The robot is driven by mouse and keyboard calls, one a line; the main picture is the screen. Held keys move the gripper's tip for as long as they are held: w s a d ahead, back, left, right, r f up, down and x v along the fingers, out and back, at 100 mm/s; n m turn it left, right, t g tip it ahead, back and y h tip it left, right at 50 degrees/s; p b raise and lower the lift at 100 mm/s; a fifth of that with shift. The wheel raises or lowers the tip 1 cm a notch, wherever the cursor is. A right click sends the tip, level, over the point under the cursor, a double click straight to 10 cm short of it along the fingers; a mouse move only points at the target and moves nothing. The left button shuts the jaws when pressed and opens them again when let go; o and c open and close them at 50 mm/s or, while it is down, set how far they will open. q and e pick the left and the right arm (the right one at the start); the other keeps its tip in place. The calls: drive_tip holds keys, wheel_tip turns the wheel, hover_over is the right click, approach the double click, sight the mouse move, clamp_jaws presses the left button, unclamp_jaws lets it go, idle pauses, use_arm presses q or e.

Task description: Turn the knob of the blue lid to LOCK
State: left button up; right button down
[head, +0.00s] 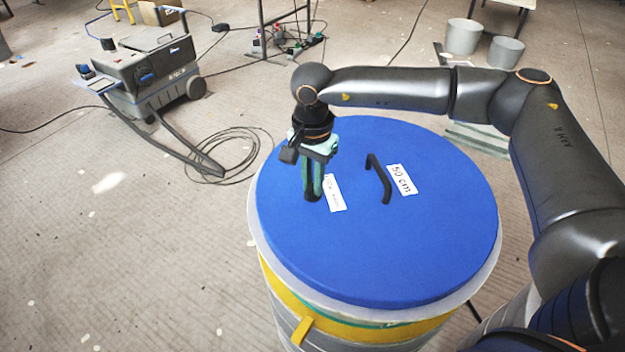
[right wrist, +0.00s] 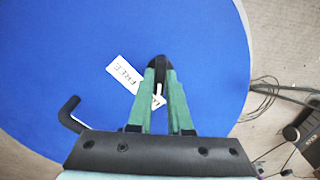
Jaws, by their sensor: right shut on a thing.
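The round blue lid (head: 420,250) lies on a drum and carries a small black knob (right wrist: 160,66). My right gripper (head: 313,194), with green fingers, points down at the lid left of its middle and is shut on the knob; its fingers (right wrist: 160,75) stand on both sides of it in the right wrist view. A white label reading FREE (right wrist: 123,74) lies just left of the knob there. A small white patch with a dark mark (right wrist: 157,101) shows between the fingers. The fingers hide much of the knob, so its exact setting is unclear. My left gripper is not in view.
A black bent handle (head: 380,178) and a "50 cm" label (head: 401,180) are on the lid, right of the gripper. The drum (head: 340,328) has a yellow band and a yellow tab (head: 302,330). A wheeled machine (head: 150,75) and coiled cable (head: 235,152) are on the floor at left.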

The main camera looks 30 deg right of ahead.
drive_tip(key=shift+m, duration=0.5)
drive_tip(key=c, duration=0.8)
unclamp_jaws()
drive_tip(key=shift+c, duration=0.2)
wheel_tip(320, 180, up, 13)
drive_tip(key=shift+f+p, duration=0.2)
drive_tip(key=shift+p, duration=0.2)
drive_tip(key=shift+o, duration=0.3)
